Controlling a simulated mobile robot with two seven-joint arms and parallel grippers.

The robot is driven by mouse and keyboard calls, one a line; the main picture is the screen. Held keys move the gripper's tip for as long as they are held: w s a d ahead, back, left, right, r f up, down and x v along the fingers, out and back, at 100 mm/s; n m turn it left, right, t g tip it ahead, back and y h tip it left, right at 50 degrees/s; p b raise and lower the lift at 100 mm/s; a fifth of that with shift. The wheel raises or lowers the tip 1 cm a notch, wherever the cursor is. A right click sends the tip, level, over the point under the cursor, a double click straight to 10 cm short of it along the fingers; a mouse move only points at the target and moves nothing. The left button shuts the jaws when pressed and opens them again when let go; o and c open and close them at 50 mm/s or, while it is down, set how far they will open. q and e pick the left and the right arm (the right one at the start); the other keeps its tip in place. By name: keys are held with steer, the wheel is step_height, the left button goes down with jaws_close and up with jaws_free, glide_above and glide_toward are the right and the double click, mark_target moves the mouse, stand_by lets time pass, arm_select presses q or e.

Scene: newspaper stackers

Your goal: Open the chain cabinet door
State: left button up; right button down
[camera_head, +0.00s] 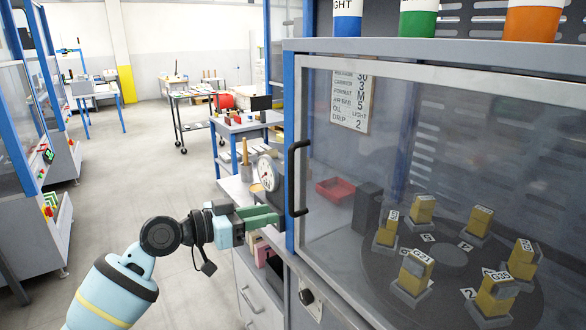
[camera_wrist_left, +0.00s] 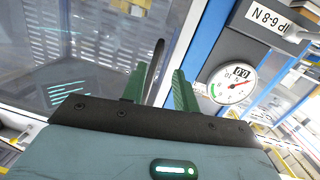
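The cabinet door (camera_head: 450,72) is a large glass pane in a grey frame, and it looks closed. Its black, bar-shaped handle (camera_head: 291,180) stands upright at the door's left edge. The handle also shows in the left wrist view (camera_wrist_left: 155,62) as a dark bar between the two fingers in the picture. My left gripper (camera_head: 278,214) has green fingers pointing toward the handle's lower part. The fingers are apart in the left wrist view (camera_wrist_left: 158,80), and I cannot tell whether they touch the handle. My right gripper is out of view.
Behind the glass, a dark round carousel (camera_head: 450,255) carries several yellow blocks. A round dial gauge (camera_head: 268,173) sits just left of the handle. Cans stand on top of the cabinet, including an orange one (camera_head: 533,20). The floor (camera_head: 125,170) at the left is open.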

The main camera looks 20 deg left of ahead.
arm_select(q)
step_height(320, 180, up, 10)
steer(key=m+h, duration=0.2)
steer(key=p+x, duration=0.1)
steer(key=x, duration=0.6)
steer(key=shift+f, duration=0.1)
jaws_close()
